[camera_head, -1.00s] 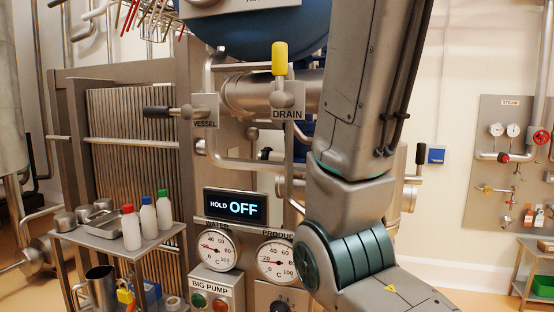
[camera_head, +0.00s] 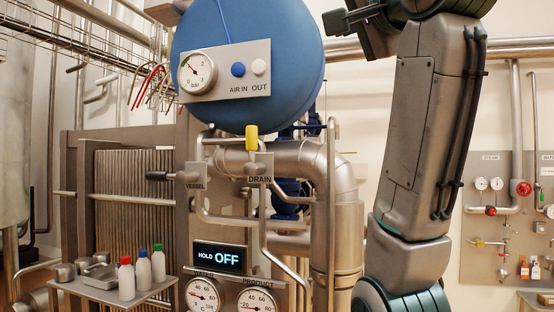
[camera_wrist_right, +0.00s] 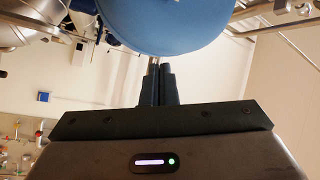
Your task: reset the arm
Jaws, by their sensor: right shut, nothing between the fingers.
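My right arm (camera_head: 425,130) rises on the right side of the head view and bends over at the top. Its dark gripper (camera_head: 338,22) shows at the top edge, beside the blue vessel's right side. In the right wrist view the two dark fingers (camera_wrist_right: 158,84) are together with nothing between them. They point towards the blue vessel (camera_wrist_right: 175,25), which also fills the top of the head view (camera_head: 240,40). I cannot tell the exact gap between fingers and vessel. My left gripper is not in view.
A yellow-handled drain valve (camera_head: 252,138) and a black-handled vessel valve (camera_head: 158,176) sit below the vessel. A display (camera_head: 219,257) reads HOLD OFF. Bottles stand on a small shelf (camera_head: 90,289) at lower left. A steam panel (camera_head: 480,245) hangs on the right wall.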

